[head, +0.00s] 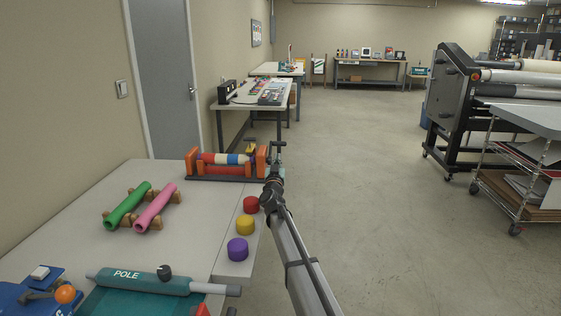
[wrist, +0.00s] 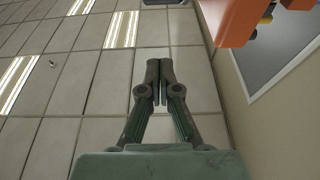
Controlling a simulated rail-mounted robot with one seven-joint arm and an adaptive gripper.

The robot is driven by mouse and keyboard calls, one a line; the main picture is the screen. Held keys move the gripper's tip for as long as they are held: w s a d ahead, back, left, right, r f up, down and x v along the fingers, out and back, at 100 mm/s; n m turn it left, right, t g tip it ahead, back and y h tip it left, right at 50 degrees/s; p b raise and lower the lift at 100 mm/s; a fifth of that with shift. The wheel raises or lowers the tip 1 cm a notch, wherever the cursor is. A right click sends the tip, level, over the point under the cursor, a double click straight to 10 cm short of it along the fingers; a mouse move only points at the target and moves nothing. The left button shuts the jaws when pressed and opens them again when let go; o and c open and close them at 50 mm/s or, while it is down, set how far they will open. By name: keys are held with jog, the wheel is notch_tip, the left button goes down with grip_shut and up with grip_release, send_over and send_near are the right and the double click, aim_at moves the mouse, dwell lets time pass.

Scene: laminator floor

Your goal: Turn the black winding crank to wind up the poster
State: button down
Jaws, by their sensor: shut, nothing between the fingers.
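A teal roller marked POLE (head: 135,282) lies at the near end of the workbench in the head view. A black round knob (head: 164,271) stands out from it; I cannot tell for sure whether this is the winding crank. A teal sheet (head: 130,303), perhaps the poster, spreads below the roller and is cut off by the frame. My gripper (head: 279,148) is well beyond the roller, near the far right corner of the bench, and touches neither knob nor sheet. In the wrist view my gripper (wrist: 163,66) is shut and empty, with ceiling tiles behind it.
An orange-ended stand with a striped roller (head: 226,159) is just left of my gripper. Green (head: 128,205) and pink (head: 155,208) tubes lie on wooden supports. Red (head: 251,204), yellow (head: 245,225) and purple (head: 237,249) discs line the bench's right edge. Open floor lies right.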

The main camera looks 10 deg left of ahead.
jog(key=shift+s+f+b, duration=0.15)
jog(key=shift+f+b, duration=0.2)
jog(key=shift+f, duration=0.05)
send_near(280, 143)
jog(key=w+r, duration=0.3)
jog(key=r, duration=0.2)
jog(key=shift+w+f, duration=0.55)
jog(key=shift+w, duration=0.3)
jog(key=shift+w+f, duration=0.55)
jog(key=shift+w, duration=0.3)
jog(key=shift+w+a+f, duration=0.15)
jog(key=shift+w+f, duration=0.15)
jog(key=shift+w, duration=0.3)
jog(key=shift+r, duration=0.15)
